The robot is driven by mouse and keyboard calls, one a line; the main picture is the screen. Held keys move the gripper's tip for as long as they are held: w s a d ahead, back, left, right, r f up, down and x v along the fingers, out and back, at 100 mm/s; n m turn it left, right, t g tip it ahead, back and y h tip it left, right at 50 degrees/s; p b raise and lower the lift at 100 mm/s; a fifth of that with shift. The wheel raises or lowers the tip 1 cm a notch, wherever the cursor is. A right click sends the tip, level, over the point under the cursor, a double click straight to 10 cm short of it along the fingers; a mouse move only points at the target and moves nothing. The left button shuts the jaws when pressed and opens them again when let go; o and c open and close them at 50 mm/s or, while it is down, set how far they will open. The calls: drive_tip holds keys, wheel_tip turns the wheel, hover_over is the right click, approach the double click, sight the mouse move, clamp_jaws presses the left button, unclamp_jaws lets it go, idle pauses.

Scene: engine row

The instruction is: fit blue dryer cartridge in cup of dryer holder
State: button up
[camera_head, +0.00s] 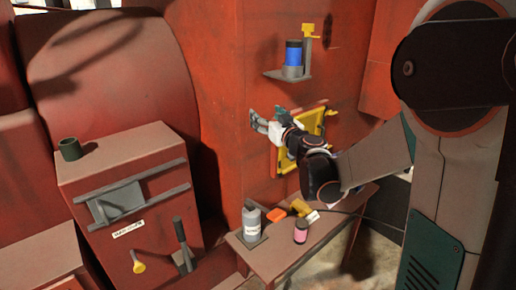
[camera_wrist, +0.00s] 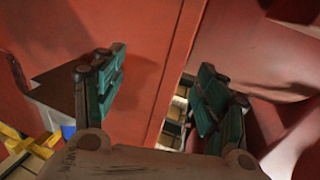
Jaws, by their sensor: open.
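The blue dryer cartridge (camera_head: 293,54), with a black top, stands upright in the grey cup (camera_head: 292,72) of the dryer holder on the red wall. The holder's grey plate (camera_head: 273,74) carries the cup, and a yellow part on a grey post (camera_head: 309,38) stands beside the cartridge. My gripper (camera_head: 269,117) is open and empty, below and slightly left of the holder, apart from the cartridge. In the wrist view, its green-padded fingers (camera_wrist: 158,96) are spread with nothing between them. A small blue patch (camera_wrist: 68,131) shows at left, mostly hidden; I cannot tell how deep the cartridge sits.
A yellow frame (camera_head: 313,119) on the wall lies behind my arm. Below, a small table (camera_head: 273,262) holds a grey bottle (camera_head: 251,218), a pink-labelled jar (camera_head: 300,232) and orange and yellow items. A red cabinet (camera_head: 115,164) with a green cup (camera_head: 70,149) stands at left.

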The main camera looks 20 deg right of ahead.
wheel_tip(320, 180, down, 8)
drive_tip(key=a+b, duration=0.3)
drive_tip(key=b, duration=0.1)
drive_tip(key=shift+w+f, duration=0.15)
drive_tip(key=shift+w, duration=0.1)
